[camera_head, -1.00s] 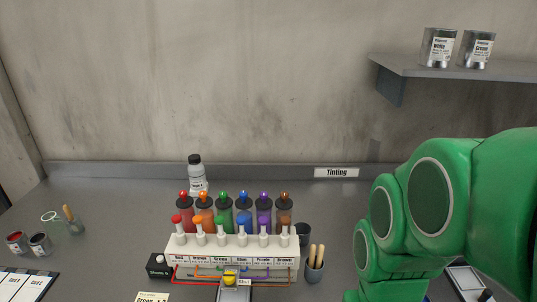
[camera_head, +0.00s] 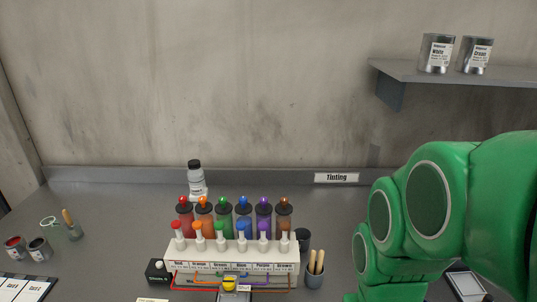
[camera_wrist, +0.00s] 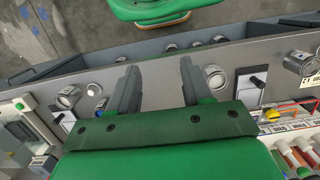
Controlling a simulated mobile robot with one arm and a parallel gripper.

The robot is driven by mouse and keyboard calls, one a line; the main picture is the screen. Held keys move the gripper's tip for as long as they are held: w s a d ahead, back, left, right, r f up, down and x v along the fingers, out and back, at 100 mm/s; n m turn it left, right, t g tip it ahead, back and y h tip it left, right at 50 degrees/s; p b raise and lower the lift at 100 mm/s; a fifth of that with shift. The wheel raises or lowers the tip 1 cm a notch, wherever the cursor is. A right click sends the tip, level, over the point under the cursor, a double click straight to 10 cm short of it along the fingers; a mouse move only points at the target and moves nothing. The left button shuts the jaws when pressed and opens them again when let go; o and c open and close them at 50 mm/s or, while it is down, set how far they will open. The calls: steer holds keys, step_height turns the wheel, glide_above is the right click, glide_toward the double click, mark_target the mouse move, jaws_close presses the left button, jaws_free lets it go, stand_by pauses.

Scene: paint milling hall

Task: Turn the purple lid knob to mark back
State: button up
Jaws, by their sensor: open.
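The purple lid knob (camera_head: 263,200) sits on top of the purple canister (camera_head: 264,215), in the back row of the dispenser in the head view. Any mark on its lid is too small to make out. The canister's lower part is hidden behind the white dispenser block (camera_head: 178,253). My gripper (camera_wrist: 158,82) shows in the wrist view with its two dark fingers apart and nothing between them. It is over the bench front, away from the purple knob. In the head view the gripper is out of the picture.
Red, orange, green, blue and brown canisters (camera_head: 285,215) stand in the same row, close together. A white bottle (camera_head: 196,179) stands behind them, and a brush cup (camera_head: 315,272) at right. A wall shelf (camera_head: 400,75) holds two cans.

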steer(key=w+a+r+m+y, duration=0.1)
steer(key=w+a+r+m, duration=0.15)
steer(key=w, duration=0.35)
steer(key=w+a+r+m+t, duration=0.1)
steer(key=w+a+m, duration=0.1)
steer(key=w+m, duration=0.3)
steer(key=w+a+r+m+y, duration=0.1)
steer(key=w+a+r+m, duration=0.1)
steer(key=w, duration=0.5)
steer(key=m+t+y, duration=0.2)
steer(key=m, duration=0.9)
glide_toward(263, 198)
steer(key=shift+x, duration=4.3)
steer(key=shift+s, duration=0.1)
jaws_close()
